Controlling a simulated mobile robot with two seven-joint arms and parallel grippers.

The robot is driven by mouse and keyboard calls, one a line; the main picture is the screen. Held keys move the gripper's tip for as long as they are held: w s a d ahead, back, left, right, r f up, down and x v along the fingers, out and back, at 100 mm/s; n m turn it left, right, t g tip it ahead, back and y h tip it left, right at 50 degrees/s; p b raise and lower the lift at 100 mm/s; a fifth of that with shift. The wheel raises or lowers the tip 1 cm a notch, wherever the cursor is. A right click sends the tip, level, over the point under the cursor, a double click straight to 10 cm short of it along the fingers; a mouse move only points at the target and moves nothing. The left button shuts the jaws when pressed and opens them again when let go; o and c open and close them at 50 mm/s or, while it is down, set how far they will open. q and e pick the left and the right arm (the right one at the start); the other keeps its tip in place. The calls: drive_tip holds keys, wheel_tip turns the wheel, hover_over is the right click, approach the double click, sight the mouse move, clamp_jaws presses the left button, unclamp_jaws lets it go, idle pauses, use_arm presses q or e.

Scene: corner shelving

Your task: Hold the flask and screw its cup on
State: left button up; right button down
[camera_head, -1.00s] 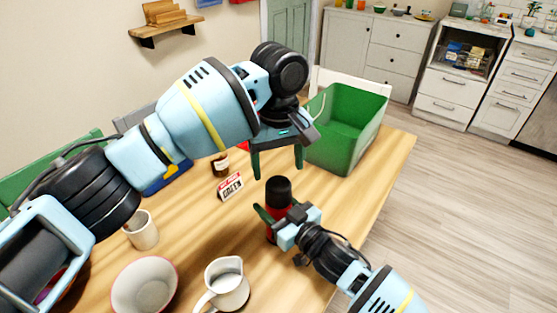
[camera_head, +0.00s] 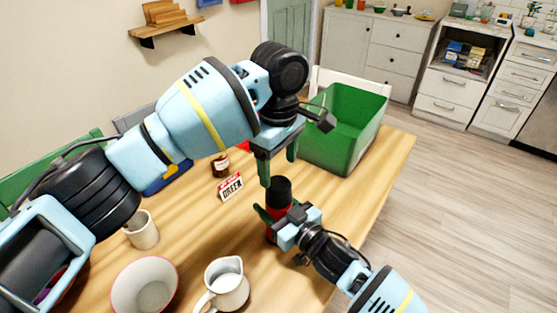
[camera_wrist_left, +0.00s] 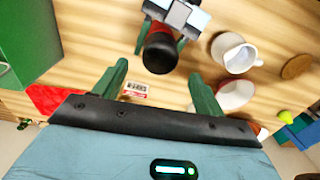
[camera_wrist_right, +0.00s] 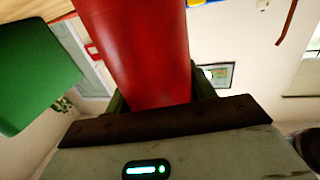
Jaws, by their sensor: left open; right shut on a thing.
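The flask (camera_head: 272,228) is red and stands upright on the table, with its black cup (camera_head: 279,188) on top. My right gripper (camera_head: 273,222) is shut around the red body, which fills the right wrist view (camera_wrist_right: 140,50). My left gripper (camera_head: 278,172) is open and points down just above the cup, with nothing between its fingers. In the left wrist view the black cup (camera_wrist_left: 160,55) lies just beyond the spread fingertips. I cannot tell how tightly the cup sits on the flask.
A green crate (camera_head: 362,140) stands at the table's far end. A small sign (camera_head: 230,187), a brown jar (camera_head: 220,165), a beige cup (camera_head: 142,232), a bowl (camera_head: 125,272) and a white pitcher (camera_head: 228,290) stand left of the flask. Table right of the flask is bare.

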sight(278, 183)
use_arm(q)
drive_tip(key=shift+f, duration=3.95)
